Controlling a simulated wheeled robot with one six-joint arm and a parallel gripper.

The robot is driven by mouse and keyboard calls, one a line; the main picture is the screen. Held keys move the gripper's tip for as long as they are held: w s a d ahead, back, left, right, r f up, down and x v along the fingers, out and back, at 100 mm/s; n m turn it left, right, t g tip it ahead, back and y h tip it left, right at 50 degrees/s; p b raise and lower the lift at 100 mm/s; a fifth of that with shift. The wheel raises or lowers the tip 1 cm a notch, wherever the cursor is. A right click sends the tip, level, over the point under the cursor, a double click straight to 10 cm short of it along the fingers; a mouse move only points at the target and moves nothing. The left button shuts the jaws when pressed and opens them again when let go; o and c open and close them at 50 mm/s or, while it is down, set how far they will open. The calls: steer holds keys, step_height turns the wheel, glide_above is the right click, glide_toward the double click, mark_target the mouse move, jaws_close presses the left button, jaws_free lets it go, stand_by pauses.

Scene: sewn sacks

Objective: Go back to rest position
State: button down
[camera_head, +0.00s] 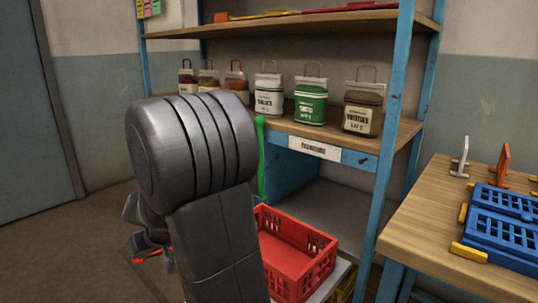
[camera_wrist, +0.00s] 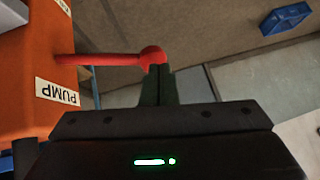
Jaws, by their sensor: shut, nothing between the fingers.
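My gripper (camera_wrist: 158,75) shows in the wrist view with its two dark fingers together and nothing held between them. The round knob of a red lever (camera_wrist: 105,59) appears right at the fingertips; I cannot tell whether they touch. The lever comes out of an orange housing (camera_wrist: 25,70) with a PUMP label (camera_wrist: 57,92). In the head view my grey arm fills the middle left and hides most of the gripper's end. A few red and dark parts show low behind it.
A blue-framed shelf (camera_head: 393,85) holds several sacks, among them a green one (camera_head: 310,103), a white one (camera_head: 269,97) and a beige one (camera_head: 361,112). A red crate (camera_head: 291,263) stands low beside my arm. A wooden table (camera_head: 432,225) with a blue crate (camera_head: 500,222) is at right. Floor is open at left.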

steer(key=w+r+m+g+y+p, duration=0.1)
steer(key=w+r+g+y+p, duration=0.2)
steer(key=w+p, duration=0.35)
steer(key=v, duration=0.8)
